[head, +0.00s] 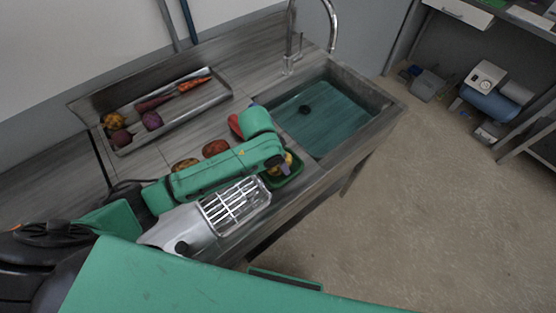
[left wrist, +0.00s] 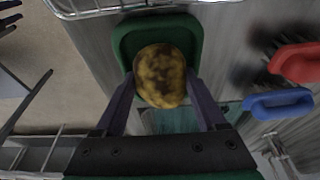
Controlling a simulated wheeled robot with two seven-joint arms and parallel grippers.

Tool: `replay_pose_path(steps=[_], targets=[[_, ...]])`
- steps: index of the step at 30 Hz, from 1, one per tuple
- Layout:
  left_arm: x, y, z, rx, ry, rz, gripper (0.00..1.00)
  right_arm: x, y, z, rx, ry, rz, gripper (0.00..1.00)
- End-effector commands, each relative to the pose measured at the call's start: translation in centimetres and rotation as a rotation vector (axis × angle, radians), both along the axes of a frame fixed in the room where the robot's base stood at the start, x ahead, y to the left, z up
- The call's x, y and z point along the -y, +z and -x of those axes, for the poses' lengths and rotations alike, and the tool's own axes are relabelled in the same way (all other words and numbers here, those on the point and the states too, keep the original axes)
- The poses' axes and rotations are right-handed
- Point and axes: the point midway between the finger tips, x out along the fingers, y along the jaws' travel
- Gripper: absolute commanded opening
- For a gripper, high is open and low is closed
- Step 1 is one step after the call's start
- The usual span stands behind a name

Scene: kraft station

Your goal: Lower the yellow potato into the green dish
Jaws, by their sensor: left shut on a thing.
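The yellow potato (left wrist: 160,75), mottled with brown, is between the two fingers of my left gripper (left wrist: 162,92) in the left wrist view. The gripper is shut on it. The green dish (left wrist: 124,47) lies behind the potato in that view, and the potato overlaps the dish's inside; I cannot tell whether it touches the bottom. In the head view the dish (head: 293,176) is at the counter's front edge, partly hidden by my left arm, with part of the potato (head: 288,160) showing at it. My right gripper is not in view.
A wire rack (head: 236,204) stands left of the dish. The sink (head: 335,113) is behind and right. Red and blue brushes (left wrist: 280,103) lie close by. A tray (head: 218,97) at the back holds several vegetables. Brown potatoes (head: 215,148) lie behind my arm.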

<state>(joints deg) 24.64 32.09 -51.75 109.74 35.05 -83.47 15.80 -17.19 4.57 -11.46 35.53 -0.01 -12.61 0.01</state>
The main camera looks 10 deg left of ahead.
Motion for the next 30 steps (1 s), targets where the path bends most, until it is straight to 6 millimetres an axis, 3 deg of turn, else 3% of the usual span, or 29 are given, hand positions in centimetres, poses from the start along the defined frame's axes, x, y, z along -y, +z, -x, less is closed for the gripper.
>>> replay_pose_path(steps=[6, 7, 9, 20, 25, 30], targets=[[0.0, 0.0, 0.0, 0.0, 0.0, 0.0, 0.11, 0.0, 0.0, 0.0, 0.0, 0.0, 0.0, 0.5], [0.0, 0.0, 0.0, 0.0, 0.0, 0.0, 0.81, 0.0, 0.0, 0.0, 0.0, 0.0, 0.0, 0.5], [0.0, 0.0, 0.0, 0.0, 0.0, 0.0, 1.0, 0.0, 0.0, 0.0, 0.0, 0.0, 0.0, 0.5], [-0.1, 0.5, 0.1, 0.0, 0.0, 0.0, 1.0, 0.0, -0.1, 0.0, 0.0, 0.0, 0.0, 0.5], [-0.6, 3.0, 0.6, 0.003, -0.001, 0.001, 1.0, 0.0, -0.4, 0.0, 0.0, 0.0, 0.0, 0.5], [-1.2, 6.9, 1.4, 0.005, 0.001, 0.002, 1.0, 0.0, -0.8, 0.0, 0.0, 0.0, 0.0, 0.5]])
